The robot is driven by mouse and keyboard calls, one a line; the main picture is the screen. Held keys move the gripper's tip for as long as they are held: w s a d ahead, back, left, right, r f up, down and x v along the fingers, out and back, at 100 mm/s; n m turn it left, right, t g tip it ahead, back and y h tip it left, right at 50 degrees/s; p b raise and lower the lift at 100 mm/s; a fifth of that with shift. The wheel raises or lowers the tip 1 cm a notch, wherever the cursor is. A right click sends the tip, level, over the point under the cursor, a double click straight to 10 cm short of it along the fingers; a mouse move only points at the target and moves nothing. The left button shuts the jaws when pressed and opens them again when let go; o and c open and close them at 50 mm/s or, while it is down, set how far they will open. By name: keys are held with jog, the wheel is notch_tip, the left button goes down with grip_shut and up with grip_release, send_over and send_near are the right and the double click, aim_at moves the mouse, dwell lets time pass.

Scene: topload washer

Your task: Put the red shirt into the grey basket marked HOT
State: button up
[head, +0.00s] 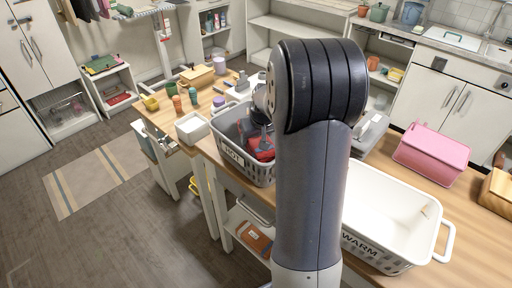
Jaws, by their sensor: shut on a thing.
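The grey basket marked HOT (232,155) stands on the wooden counter, left of my arm. The red shirt (259,146) shows as a folded red shape inside it, below the basket's rim line, next to dark grey cloth or shadow. My gripper (262,117) is over the right part of the basket and partly hidden behind my arm. It is shut on the red shirt. The fingertips are too small to see clearly, and whether the shirt touches the basket floor cannot be told.
A white basket marked WARM (356,246) stands on the counter to the right of my arm. A pink box (432,151) is behind it. A small white bin (192,129) stands left of the grey basket. Cups and a wooden box (197,76) are on the farther table.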

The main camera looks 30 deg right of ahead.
aim_at(259, 139)
jog(key=shift+f, duration=2.25)
jog(key=shift+f, duration=0.2)
jog(key=o, duration=1.1)
jog(key=shift+r, duration=0.1)
jog(key=shift+c, duration=0.2)
jog(key=shift+r, duration=0.1)
jog(key=shift+r, duration=0.2)
jog(key=v, duration=1.1)
jog(key=shift+s+r+b, duration=0.25)
jog(key=shift+b, duration=0.05)
jog(key=shift+a, duration=0.1)
